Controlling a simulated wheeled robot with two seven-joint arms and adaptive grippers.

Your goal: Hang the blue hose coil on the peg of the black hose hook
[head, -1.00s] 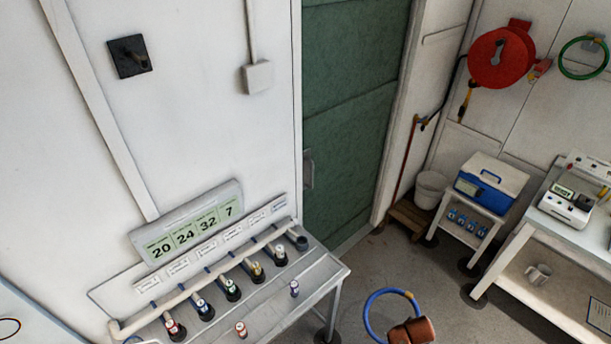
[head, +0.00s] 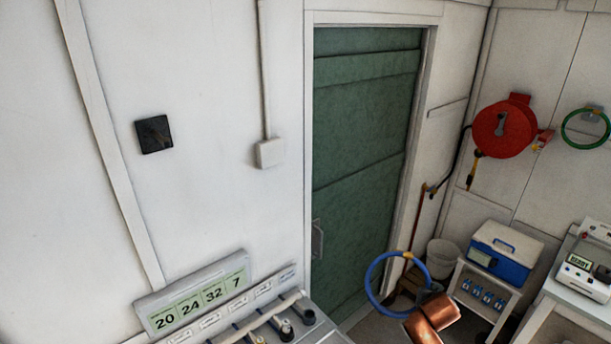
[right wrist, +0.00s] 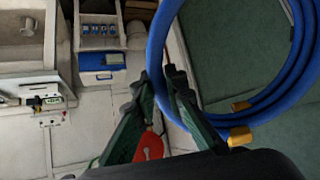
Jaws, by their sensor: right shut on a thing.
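The blue hose coil (head: 369,277) is a ring with a yellow band, in front of the green door at lower centre in the head view. My right gripper (head: 425,296) is shut on the coil's right side and holds it in the air. In the right wrist view the coil (right wrist: 280,110) fills the upper right, with brass-coloured ends, and the green fingers of my right gripper (right wrist: 172,80) pinch its tube. The black hose hook (head: 154,134) is a square plate on the white wall at left; its peg is hard to make out. The coil is well apart from it. My left gripper is out of view.
A grey wall box (head: 270,153) with a conduit is between hook and door. A red hose reel (head: 503,128) and green coil (head: 585,128) hang at right. The wall around the hook is clear.

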